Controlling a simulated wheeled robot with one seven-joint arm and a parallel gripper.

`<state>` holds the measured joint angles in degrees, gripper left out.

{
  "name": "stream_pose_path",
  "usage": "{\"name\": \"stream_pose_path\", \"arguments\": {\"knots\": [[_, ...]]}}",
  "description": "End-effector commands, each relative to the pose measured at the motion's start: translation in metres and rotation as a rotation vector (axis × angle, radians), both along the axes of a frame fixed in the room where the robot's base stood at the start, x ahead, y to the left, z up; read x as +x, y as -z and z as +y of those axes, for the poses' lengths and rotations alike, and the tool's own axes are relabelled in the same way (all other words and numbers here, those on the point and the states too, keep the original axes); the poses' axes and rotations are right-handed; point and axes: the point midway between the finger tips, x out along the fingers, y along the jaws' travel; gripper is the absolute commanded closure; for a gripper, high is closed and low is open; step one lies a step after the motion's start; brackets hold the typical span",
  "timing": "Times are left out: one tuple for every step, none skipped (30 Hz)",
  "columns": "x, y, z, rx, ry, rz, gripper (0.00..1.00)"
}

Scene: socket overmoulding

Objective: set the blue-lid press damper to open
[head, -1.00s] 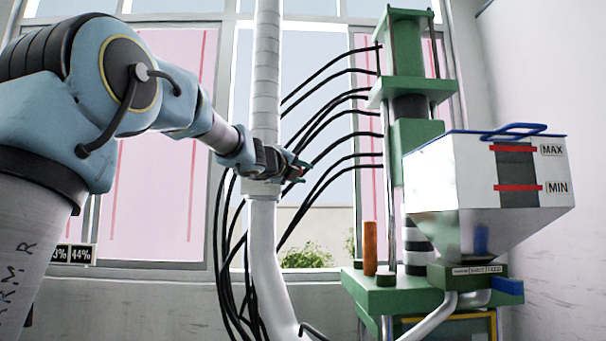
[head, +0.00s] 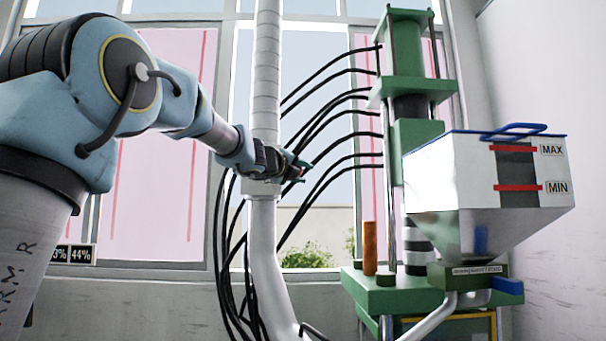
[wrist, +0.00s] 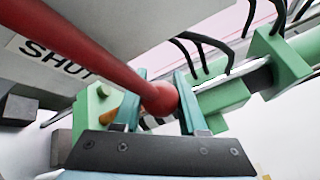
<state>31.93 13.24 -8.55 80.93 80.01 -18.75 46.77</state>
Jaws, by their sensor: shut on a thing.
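The red damper lever (wrist: 85,48) runs from the upper left to a round red knob (wrist: 162,98) in the wrist view. My gripper (wrist: 158,101) has its two teal fingers on either side of the knob and is shut on it. In the head view my gripper (head: 298,170) is in front of the grey duct (head: 264,215); only a little red shows between its fingers. A white label (wrist: 45,58) beside the lever reads "SHU", its end hidden by the lever. The green press (head: 405,60) with a blue-rimmed hopper (head: 450,185) stands to the right.
Several black hoses (head: 320,80) run from the press to behind the duct, close to my gripper. An orange cylinder (head: 370,248) stands on the press's green base. Windows (head: 180,150) are behind the duct.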

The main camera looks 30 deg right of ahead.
Motion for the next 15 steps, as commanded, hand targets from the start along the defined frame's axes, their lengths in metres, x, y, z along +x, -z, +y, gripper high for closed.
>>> {"name": "stream_pose_path", "arguments": {"knots": [[0.000,0.000,0.000,0.000,-0.001,0.000,1.00],[0.000,0.000,0.000,-0.002,0.000,0.000,1.00],[0.000,0.000,0.000,-0.004,-0.001,0.002,1.00],[0.000,-0.001,0.000,-0.008,0.000,0.003,1.00],[0.000,-0.001,0.000,-0.012,-0.001,0.005,1.00],[0.000,-0.002,0.000,-0.020,0.000,0.009,1.00],[0.000,-0.002,0.000,-0.028,0.000,0.012,1.00],[0.000,-0.003,0.000,-0.036,-0.001,0.017,1.00],[0.000,-0.005,0.000,-0.050,0.000,0.022,1.00],[0.000,-0.007,0.000,-0.063,0.000,0.029,1.00],[0.000,-0.009,0.000,-0.077,0.000,0.034,1.00],[0.000,-0.011,0.001,-0.097,0.000,0.044,1.00],[0.000,-0.014,0.001,-0.116,-0.001,0.052,1.00],[0.000,-0.016,0.001,-0.135,0.000,0.061,1.00],[0.001,-0.020,0.002,-0.162,-0.001,0.073,1.00]]}}
